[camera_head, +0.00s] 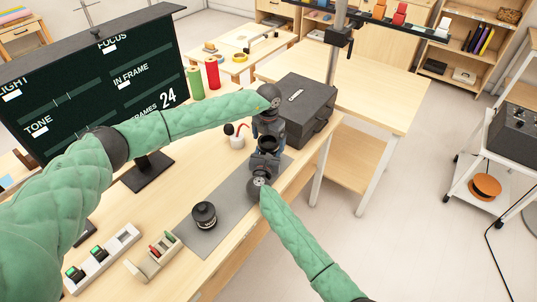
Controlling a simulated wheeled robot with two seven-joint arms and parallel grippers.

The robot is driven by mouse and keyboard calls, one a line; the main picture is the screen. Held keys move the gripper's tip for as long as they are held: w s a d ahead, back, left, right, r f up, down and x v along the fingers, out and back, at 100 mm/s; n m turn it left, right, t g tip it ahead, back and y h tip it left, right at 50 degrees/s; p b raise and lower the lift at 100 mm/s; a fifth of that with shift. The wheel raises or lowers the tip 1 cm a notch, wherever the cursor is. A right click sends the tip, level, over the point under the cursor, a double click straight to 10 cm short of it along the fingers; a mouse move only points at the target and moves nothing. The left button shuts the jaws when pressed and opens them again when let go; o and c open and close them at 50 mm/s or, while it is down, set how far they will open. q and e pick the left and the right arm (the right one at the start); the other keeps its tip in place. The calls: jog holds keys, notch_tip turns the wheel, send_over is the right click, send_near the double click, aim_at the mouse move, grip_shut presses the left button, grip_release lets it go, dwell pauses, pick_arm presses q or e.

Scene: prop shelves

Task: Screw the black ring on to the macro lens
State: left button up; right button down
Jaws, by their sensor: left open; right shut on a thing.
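A squat black lens-like cylinder (204,215), which looks like the macro lens, stands upright on the grey mat (200,243), apart from both grippers. A round black ring-shaped piece (267,142) is between my two grippers near the mat's far end. My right gripper (266,151) reaches in from the bottom and is shut on this piece, which looks like the black ring. My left gripper (266,132) is just beyond it and is open. The fingers are small and partly hidden, so I cannot tell whether the left ones touch the piece.
A dark grey case (297,108) stands close behind and right of my grippers. A white cup (237,138) with tools stands to their left. A wooden holder (154,256) and a white switch strip (103,260) lie at lower left. A large screen (90,80) stands at left.

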pick_arm(q)
notch_tip(320, 180, up, 12)
dwell(0.5)
jog(key=shift+f, duration=0.1)
pick_arm(e)
jog(key=shift+c, duration=1.5)
grip_release()
jog(key=shift+s+a+f+b, duration=0.15)
jog(key=shift+s+b, duration=0.15)
jog(key=shift+s, duration=0.15)
jog(key=s, duration=0.1)
jog(key=s+b, duration=0.1)
jog(key=s, duration=0.1)
jog(key=s+b, duration=0.1)
jog(key=s, duration=0.1)
jog(key=shift+a, duration=0.4)
pick_arm(q)
jog(key=shift+f+b, duration=0.3)
jog(key=shift+f, duration=1.3)
pick_arm(e)
jog(key=shift+s+a, duration=0.1)
jog(key=shift+s, duration=0.75)
